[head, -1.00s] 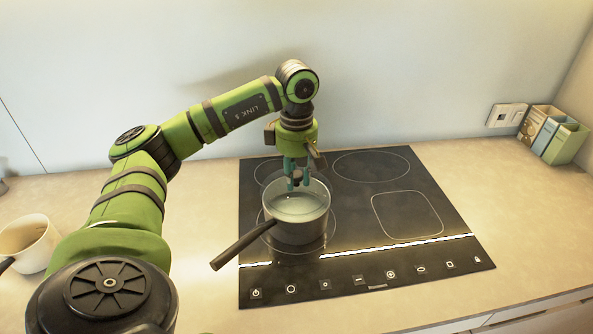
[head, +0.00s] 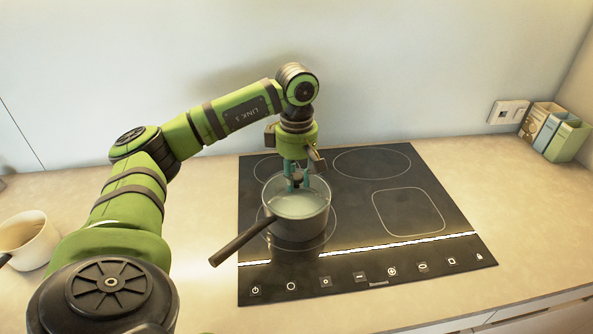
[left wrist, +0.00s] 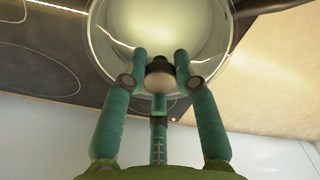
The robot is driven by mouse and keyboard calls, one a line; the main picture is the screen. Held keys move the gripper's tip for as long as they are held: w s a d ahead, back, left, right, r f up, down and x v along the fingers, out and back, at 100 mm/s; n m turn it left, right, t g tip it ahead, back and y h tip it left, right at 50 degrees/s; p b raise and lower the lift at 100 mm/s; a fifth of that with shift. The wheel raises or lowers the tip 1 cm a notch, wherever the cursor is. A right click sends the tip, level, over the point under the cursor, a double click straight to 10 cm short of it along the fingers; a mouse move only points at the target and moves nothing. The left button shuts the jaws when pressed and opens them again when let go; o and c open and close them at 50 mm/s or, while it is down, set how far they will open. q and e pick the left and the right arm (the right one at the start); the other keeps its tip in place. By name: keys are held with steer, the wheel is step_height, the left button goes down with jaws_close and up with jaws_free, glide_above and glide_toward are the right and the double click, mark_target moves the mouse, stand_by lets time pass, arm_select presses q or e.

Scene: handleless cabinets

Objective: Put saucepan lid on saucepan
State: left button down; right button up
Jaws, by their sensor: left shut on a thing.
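The grey saucepan (head: 300,226) stands on the left part of the hob, with its dark handle pointing to the lower left. The glass saucepan lid (head: 297,205) shows pale within the outline of the pan's mouth. It also shows in the left wrist view (left wrist: 165,28). My left gripper (head: 297,185) points down over the pan. Its teal fingers are shut on the lid's dark round knob (left wrist: 160,76). Whether the lid's rim rests fully on the pan is hard to tell. My right gripper is not in view.
The black glass hob (head: 405,212) has free zones on the right. A white pot (head: 30,240) stands on the counter at the far left. Green and beige boxes (head: 556,132) and a wall socket (head: 508,112) are at the back right. A pale wall closes the back.

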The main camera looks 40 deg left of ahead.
arm_select(q)
steer(key=c, duration=0.9)
jaws_free()
step_height(320, 180, up, 12)
steer(key=shift+f, duration=0.1)
